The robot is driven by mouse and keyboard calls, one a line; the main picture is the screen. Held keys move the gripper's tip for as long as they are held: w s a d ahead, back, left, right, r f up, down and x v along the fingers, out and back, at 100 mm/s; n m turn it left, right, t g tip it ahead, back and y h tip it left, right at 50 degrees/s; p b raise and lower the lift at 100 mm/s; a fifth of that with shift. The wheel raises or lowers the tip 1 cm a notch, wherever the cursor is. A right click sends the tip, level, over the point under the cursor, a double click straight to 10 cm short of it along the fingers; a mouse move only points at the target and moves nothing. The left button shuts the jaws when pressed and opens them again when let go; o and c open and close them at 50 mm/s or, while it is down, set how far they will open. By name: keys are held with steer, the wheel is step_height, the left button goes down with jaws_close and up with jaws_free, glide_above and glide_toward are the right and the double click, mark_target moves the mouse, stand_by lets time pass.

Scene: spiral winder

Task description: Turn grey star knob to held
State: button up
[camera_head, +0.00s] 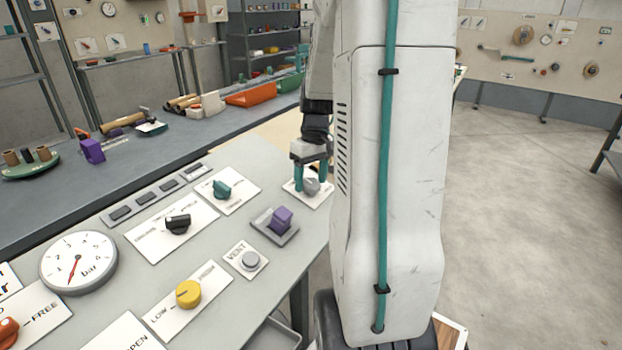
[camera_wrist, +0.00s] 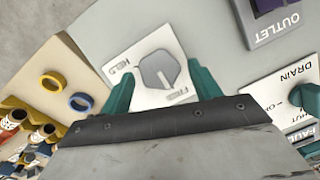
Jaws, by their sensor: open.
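The grey star knob (camera_head: 311,186) sits on a white plate (camera_head: 322,198) at the far right corner of the panel. In the wrist view the grey star knob (camera_wrist: 160,70) shows a pale pointer line, and its plate (camera_wrist: 140,53) reads HELD and FREE. The line runs toward the plate's lower edge, near FREE. My gripper (camera_head: 311,178) is above the plate in the head view. In the wrist view my gripper (camera_wrist: 160,90) has its teal fingers apart on either side of the knob. The fingers look clear of it, though the exact gaps are hard to judge.
A purple OUTLET switch (camera_head: 281,219) and a teal DRAIN knob (camera_head: 221,190) stand nearby on the grey panel. A black knob (camera_head: 178,224), yellow knob (camera_head: 188,293) and pressure gauge (camera_head: 78,262) are farther left. Open floor (camera_head: 530,180) lies to the right.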

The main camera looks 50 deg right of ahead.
steer(key=shift+f, duration=0.25)
steer(key=shift+c, duration=0.2)
steer(key=c, duration=0.9)
